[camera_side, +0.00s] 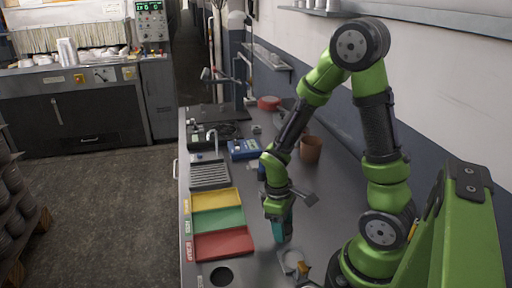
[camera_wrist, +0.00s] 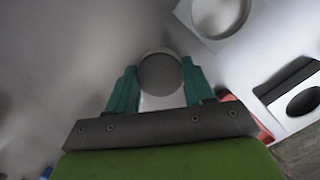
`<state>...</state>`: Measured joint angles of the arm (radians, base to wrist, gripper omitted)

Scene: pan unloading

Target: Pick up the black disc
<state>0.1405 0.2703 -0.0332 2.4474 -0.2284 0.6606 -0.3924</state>
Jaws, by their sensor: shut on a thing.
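My gripper (camera_wrist: 160,80) has two teal fingers, closed on the sides of a round disc. In the side view my gripper (camera_side: 282,234) points down over the grey table, close to the pale ring-shaped holder. The disc cannot be made out in the side view.
The pale holder (camera_side: 293,262) with a round opening stands near my base. A plate with a dark round area (camera_side: 222,276) lies at the front. Yellow (camera_side: 217,199), green (camera_side: 217,221) and red trays (camera_side: 223,244) line the left edge. A brown pot (camera_side: 310,150) stands behind.

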